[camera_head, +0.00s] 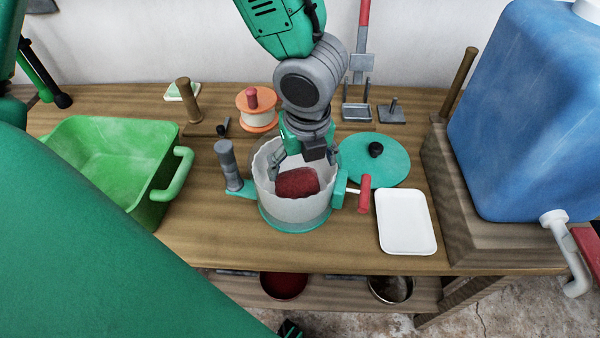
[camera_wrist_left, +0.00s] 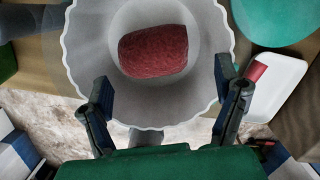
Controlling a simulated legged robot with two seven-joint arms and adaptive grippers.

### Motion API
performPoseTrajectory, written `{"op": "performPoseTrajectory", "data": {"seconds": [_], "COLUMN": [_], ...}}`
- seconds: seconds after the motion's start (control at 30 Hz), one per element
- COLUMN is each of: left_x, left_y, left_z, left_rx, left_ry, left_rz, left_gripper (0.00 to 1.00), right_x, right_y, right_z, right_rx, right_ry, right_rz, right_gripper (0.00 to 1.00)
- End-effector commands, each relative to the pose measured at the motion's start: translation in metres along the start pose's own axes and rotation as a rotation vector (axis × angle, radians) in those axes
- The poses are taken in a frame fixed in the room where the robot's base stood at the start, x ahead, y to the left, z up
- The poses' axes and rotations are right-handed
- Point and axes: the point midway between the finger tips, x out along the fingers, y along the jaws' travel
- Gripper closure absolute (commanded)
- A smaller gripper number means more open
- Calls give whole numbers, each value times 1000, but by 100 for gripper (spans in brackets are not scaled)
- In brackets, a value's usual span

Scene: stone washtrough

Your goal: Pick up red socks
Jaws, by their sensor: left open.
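The red socks (camera_head: 297,182) are a rolled dark red bundle inside a white wavy-rimmed tub (camera_head: 292,211) on the wooden table. In the left wrist view the red bundle (camera_wrist_left: 153,51) lies on the tub's floor, clear of the rim (camera_wrist_left: 76,60). My left gripper (camera_head: 303,162) points down into the tub just above the bundle. Its two fingers (camera_wrist_left: 165,86) are spread wide, with nothing between them, and show nearer the camera than the bundle.
A green basin (camera_head: 110,150) stands left, a white tray (camera_head: 405,222) and teal lid (camera_head: 374,160) right. The tub has a grey upright handle (camera_head: 229,163) and a red side handle (camera_head: 364,194). A blue water container (camera_head: 525,110) stands at the far right.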

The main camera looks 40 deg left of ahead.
Motion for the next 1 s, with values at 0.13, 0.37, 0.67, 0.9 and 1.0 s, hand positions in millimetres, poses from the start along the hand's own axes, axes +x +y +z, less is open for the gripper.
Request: {"op": "performPoseTrajectory", "data": {"seconds": [0.13,0.37,0.67,0.9,1.0], "left_x": [9,44,57,57,57], "left_y": [2,4,4,4,4], "left_z": [0,1,2,2,2], "left_rx": [0,0,1,0,0], "left_ry": [0,2,-1,0,0], "left_rz": [0,2,-1,0,0], "left_gripper": [16,16,16,55,55], "right_x": [3,16,20,20,20], "right_y": [0,0,0,0,0], "right_z": [0,1,1,1,1], "right_rx": [0,0,0,0,0], "right_ry": [0,0,0,0,0], "right_rz": [0,0,0,0,0], "right_gripper": [57,57,57,57,57]}}
